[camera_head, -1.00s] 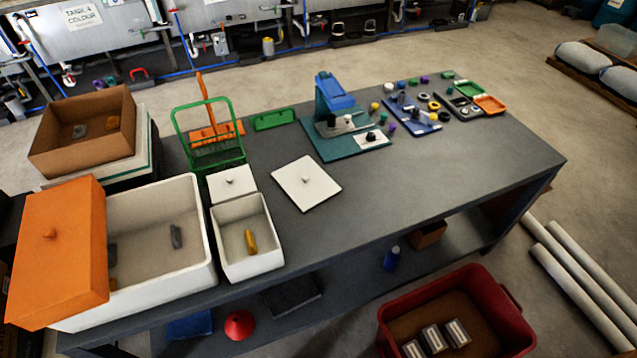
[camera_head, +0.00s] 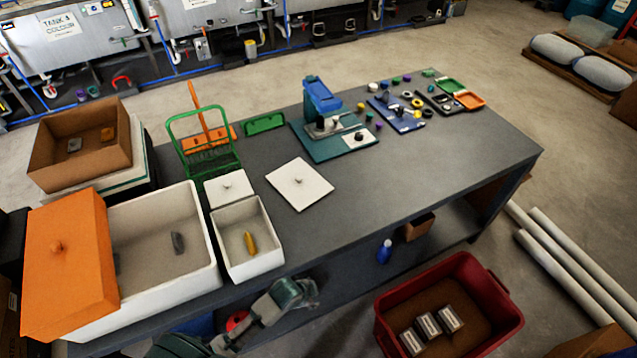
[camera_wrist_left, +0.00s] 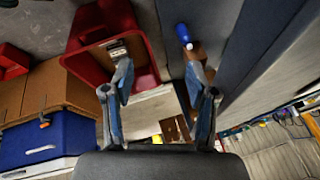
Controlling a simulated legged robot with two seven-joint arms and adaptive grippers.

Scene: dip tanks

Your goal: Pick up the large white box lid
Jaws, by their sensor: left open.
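The large white lid (camera_head: 299,176) is a flat square plate with a small knob, lying on the dark grey table right of the white boxes. A smaller white lid (camera_head: 228,190) with a knob rests at the back of the small white box (camera_head: 262,264). My left gripper (camera_head: 308,291) is in front of the table's near edge, below and apart from the large lid. In the left wrist view its two fingers (camera_wrist_left: 159,75) are spread with nothing between them; no white lid is recognisable there. My right gripper is not in view.
A large white box (camera_head: 208,245) with an orange lid (camera_head: 75,285) stands at left. A green basket (camera_head: 204,160) and a teal stand (camera_head: 340,146) are behind the large lid. A red bin (camera_head: 502,318) is on the floor. The table right of the lid is clear.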

